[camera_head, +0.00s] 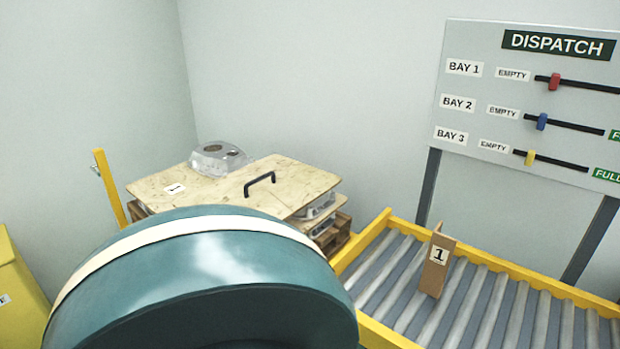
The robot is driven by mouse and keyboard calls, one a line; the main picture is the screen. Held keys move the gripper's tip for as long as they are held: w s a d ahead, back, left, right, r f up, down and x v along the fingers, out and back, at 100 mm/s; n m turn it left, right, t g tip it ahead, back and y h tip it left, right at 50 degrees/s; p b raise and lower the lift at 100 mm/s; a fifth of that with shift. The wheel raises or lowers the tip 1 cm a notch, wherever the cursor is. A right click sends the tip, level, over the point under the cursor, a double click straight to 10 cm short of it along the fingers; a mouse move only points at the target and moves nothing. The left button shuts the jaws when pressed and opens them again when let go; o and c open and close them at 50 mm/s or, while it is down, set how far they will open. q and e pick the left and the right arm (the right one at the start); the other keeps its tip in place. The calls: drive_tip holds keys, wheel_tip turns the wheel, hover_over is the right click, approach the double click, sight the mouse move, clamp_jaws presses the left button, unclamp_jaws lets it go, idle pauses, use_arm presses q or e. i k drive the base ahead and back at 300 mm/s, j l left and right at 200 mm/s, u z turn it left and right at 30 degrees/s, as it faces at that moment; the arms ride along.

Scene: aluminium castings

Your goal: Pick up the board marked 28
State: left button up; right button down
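No board with a readable 28 shows in the head view. A pale wooden board (222,187) with a black handle (260,183) lies flat on top of a stack at the back left. A small white label (175,189) on it appears to read 1. A grey metal casting (219,158) sits on the board near its far edge. More castings (318,207) show between layers under the board's right side. The near part of the board and stack is hidden by a large rounded shape close to the camera. Neither gripper is in view.
A wooden pallet (335,235) is under the stack. A yellow-framed roller conveyor (480,305) at right carries a brown marker (437,264) numbered 1. A dispatch panel (530,95) with three sliders stands behind it. A yellow post (110,188) and yellow cabinet (18,290) are at left.

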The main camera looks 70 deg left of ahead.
sight(276, 185)
drive_tip(key=u, duration=2.5)
drive_tip(key=j+z, duration=0.35)
drive_tip(key=k+j+z, duration=0.15)
drive_tip(key=z, duration=0.25)
drive_tip(key=k+j+z, duration=0.15)
drive_tip(key=z, duration=0.2)
drive_tip(key=j+z, duration=0.15)
drive_tip(key=z, duration=0.25)
drive_tip(key=k+j+z, duration=0.1)
drive_tip(key=z, duration=0.3)
drive_tip(key=k+j+z, duration=0.1)
drive_tip(key=z, duration=0.3)
drive_tip(key=k+z, duration=0.15)
drive_tip(key=z, duration=0.25)
drive_tip(key=k+j+z, duration=0.2)
drive_tip(key=z, duration=0.25)
drive_tip(key=k+j+z, duration=0.1)
drive_tip(key=z, duration=0.4)
drive_tip(key=k+z, duration=0.3)
drive_tip(key=z, duration=0.15)
drive_tip(key=k+j+z, duration=0.15)
drive_tip(key=k, duration=0.35)
drive_tip(key=k+j+z, duration=0.15)
drive_tip(key=k, duration=0.35)
drive_tip(key=k+j+u, duration=0.55)
drive_tip(key=j, duration=0.35)
